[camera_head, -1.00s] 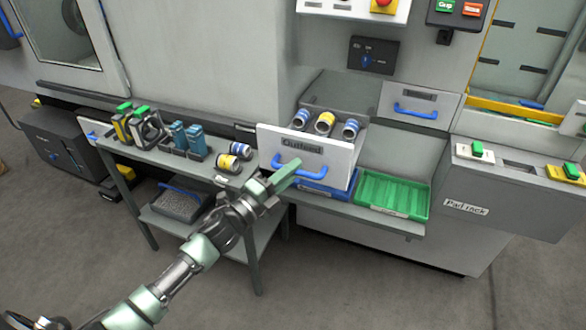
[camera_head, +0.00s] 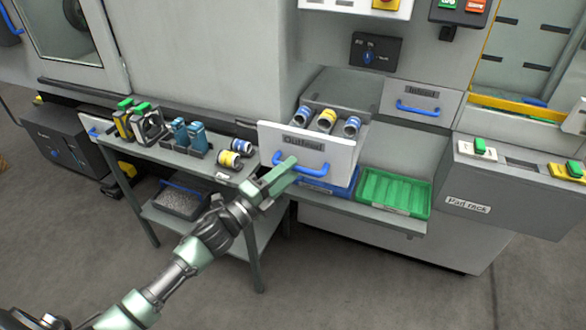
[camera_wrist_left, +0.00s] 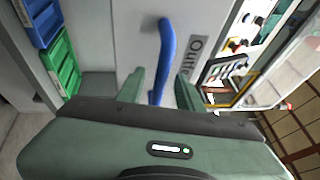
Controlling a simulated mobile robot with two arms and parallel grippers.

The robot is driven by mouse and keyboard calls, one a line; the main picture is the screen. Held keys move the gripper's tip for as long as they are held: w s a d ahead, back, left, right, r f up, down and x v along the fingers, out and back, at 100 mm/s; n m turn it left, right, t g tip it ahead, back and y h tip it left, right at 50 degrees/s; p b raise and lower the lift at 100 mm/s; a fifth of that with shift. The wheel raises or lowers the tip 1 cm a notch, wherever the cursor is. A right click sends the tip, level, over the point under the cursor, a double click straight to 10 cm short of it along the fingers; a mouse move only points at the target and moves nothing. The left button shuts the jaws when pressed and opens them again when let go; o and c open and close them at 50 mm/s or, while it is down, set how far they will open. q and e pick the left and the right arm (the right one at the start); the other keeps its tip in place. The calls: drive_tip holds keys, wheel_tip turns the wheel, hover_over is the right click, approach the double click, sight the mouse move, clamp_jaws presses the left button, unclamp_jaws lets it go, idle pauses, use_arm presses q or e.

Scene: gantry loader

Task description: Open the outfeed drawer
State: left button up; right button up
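The outfeed drawer (camera_head: 330,160) stands pulled out of the machine, its white front labelled "Outfeed". My left gripper (camera_head: 283,174) is at the left end of the handle. In the left wrist view its fingers (camera_wrist_left: 160,84) are apart, one on each side of the handle, with gaps to it. Whether the handle lies fully between the fingertips or just beyond them is hard to tell. My right gripper is not in view.
A green tray (camera_head: 420,211) and a blue tray (camera_head: 340,192) sit below and right of the drawer. The grey side table (camera_head: 205,172) at left bears several tools and cylinders. The closed infeed drawer (camera_head: 445,103) is to the right. Open floor lies in front.

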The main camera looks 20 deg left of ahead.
use_arm(q)
drive_tip(key=v, duration=0.6)
drive_tip(key=shift+b, duration=0.45)
drive_tip(key=s+a+f+n+g+y, duration=0.1)
drive_tip(key=a+f+n+y, duration=0.25)
drive_tip(key=f, duration=0.65)
drive_tip(key=s+a+f+n+g+y, duration=0.15)
drive_tip(key=f+n, duration=0.35)
drive_tip(key=f, duration=0.5)
drive_tip(key=s+a+f+n+g+y, duration=0.15)
drive_tip(key=s+f, duration=0.25)
drive_tip(key=f, duration=0.5)
drive_tip(key=s+f+n+g+y, duration=0.1)
drive_tip(key=s+f+n+g, duration=0.25)
drive_tip(key=f, duration=0.45)
drive_tip(key=s+d+f+n+g+y+p, duration=0.15)
drive_tip(key=s+f+n+g, duration=0.25)
drive_tip(key=s+f, duration=1)
drive_tip(key=s+d+f+n+g, duration=0.1)
drive_tip(key=s+d+f+g, duration=0.1)
drive_tip(key=s, duration=0.5)
drive_tip(key=s+d+f+n+g, duration=0.1)
drive_tip(key=s+d+f, duration=0.1)
drive_tip(key=s, duration=0.6)
drive_tip(key=s+d+f+n+g, duration=0.2)
drive_tip(key=s+f, duration=0.1)
drive_tip(key=s, duration=0.5)
drive_tip(key=shift+g+h, duration=0.3)
drive_tip(key=shift+g, duration=0.05)
